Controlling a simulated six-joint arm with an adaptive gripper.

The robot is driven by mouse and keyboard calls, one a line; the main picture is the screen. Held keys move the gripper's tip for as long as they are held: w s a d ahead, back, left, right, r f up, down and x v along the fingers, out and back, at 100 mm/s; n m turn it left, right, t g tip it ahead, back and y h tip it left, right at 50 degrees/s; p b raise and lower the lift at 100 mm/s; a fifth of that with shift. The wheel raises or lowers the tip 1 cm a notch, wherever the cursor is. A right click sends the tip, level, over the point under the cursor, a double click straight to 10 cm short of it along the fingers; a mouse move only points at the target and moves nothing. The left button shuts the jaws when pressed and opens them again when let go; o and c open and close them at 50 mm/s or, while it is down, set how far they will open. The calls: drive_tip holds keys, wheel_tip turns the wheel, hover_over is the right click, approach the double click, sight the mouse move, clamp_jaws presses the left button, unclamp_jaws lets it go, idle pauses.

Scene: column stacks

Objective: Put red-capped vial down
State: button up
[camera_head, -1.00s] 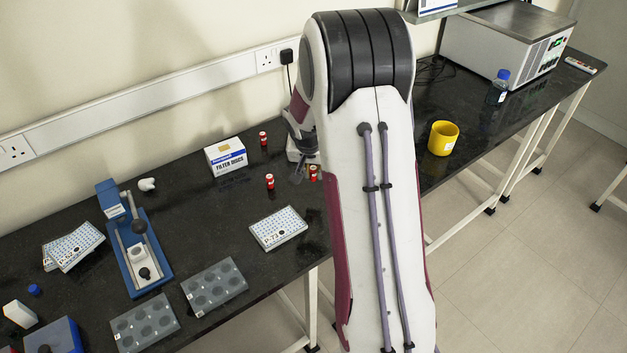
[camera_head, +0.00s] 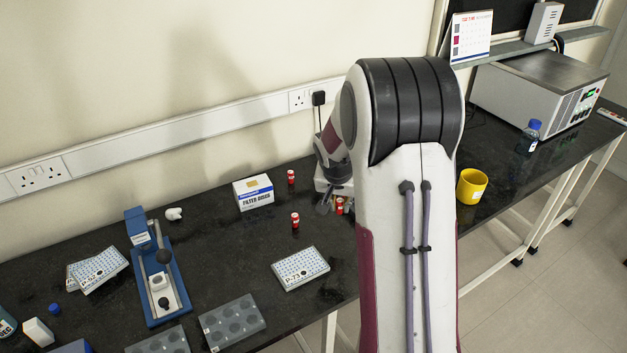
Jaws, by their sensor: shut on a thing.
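Three small red-capped vials with white bands are at the middle of the dark bench. One vial (camera_head: 339,205) is at my gripper (camera_head: 331,207), which is partly hidden behind my own arm. My gripper is low over the bench and shut on this vial. Whether the vial's base touches the bench cannot be told. A second vial (camera_head: 295,220) stands upright to the left and nearer. A third vial (camera_head: 291,177) stands upright farther back, towards the wall.
A filter disc box (camera_head: 254,193) stands left of the vials. A white-topped plate (camera_head: 300,268) lies in front, with a grey well block (camera_head: 232,321) nearer. A blue press (camera_head: 158,275) is at left. A yellow cup (camera_head: 472,186) stands right of my arm. Bare bench surrounds the standing vials.

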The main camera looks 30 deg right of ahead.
drive_tip(key=shift+n, duration=0.4)
drive_tip(key=shift+a+f, duration=0.2)
drive_tip(key=a+n, duration=0.1)
drive_tip(key=a, duration=0.2)
drive_tip(key=s+a+n+y, duration=0.1)
drive_tip(key=a+n, duration=0.1)
drive_tip(key=a, duration=0.1)
drive_tip(key=s+a+n, duration=0.1)
drive_tip(key=a, duration=0.3)
drive_tip(key=shift+f+t+y, duration=0.35)
drive_tip(key=shift+t+y, duration=0.05)
drive_tip(key=s+a+r+n, duration=0.1)
drive_tip(key=a+n, duration=0.1)
drive_tip(key=a, duration=0.5)
drive_tip(key=s+a+r+n+y, duration=0.1)
drive_tip(key=a+n, duration=0.1)
drive_tip(key=a, duration=0.6)
drive_tip(key=shift+s+r, duration=0.25)
drive_tip(key=shift+s, duration=0.05)
drive_tip(key=shift+f, duration=0.15)
drive_tip(key=w, duration=1.1)
drive_tip(key=shift+w+d+f, duration=0.2)
drive_tip(key=shift+w+f, duration=0.1)
drive_tip(key=shift+f, duration=0.1)
